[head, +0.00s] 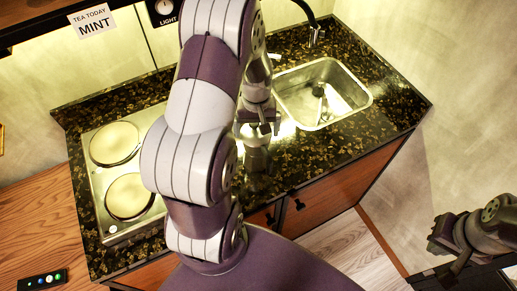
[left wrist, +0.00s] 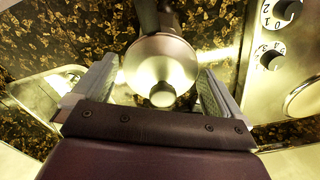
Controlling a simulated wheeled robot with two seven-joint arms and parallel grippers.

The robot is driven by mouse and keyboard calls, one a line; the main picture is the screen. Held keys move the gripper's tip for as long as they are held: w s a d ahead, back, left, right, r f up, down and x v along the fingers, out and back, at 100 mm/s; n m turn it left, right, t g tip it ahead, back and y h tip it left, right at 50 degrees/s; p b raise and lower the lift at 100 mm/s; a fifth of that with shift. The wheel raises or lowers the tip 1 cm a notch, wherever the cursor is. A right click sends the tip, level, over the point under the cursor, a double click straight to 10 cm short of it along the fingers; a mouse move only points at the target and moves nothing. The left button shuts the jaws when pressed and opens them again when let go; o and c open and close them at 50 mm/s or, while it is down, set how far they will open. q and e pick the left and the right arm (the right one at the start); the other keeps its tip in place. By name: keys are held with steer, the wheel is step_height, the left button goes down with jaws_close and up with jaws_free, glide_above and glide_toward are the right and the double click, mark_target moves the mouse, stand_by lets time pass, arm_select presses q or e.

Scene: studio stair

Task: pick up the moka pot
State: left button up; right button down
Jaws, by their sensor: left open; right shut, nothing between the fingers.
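The moka pot (left wrist: 160,55) is shiny metal and is seen from above in the left wrist view, with its round lid knob towards the gripper and a dark handle at the top. In the head view the pot (head: 256,160) stands on the dark speckled counter, partly hidden by my left arm and gripper. My left gripper (head: 258,126) is open above it. In the left wrist view its two fingers stand on either side of the pot, with a gap on the right; contact on the left cannot be told. My right gripper (head: 441,235) is shut and empty, at the lower right, away from the counter.
A two-plate hob (head: 103,190) lies left of the pot; its control knobs (left wrist: 270,60) show in the wrist view. A steel sink (head: 345,98) with a tap (head: 314,34) is to the right. Cabinet doors are below the counter's front edge.

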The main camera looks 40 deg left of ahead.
mark_target(260, 154)
arm_select(q)
step_height(260, 154, down, 2)
steer(key=shift+s+a+f, duration=0.1)
steer(key=shift+f, duration=0.05)
steer(key=shift+a+f, duration=0.1)
steer(key=shift+f, duration=0.1)
steer(key=c, duration=1.5)
arm_select(e)
steer(key=shift+s+a+r, duration=0.1)
steer(key=shift+r, duration=0.4)
arm_select(q)
steer(key=shift+r, duration=0.1)
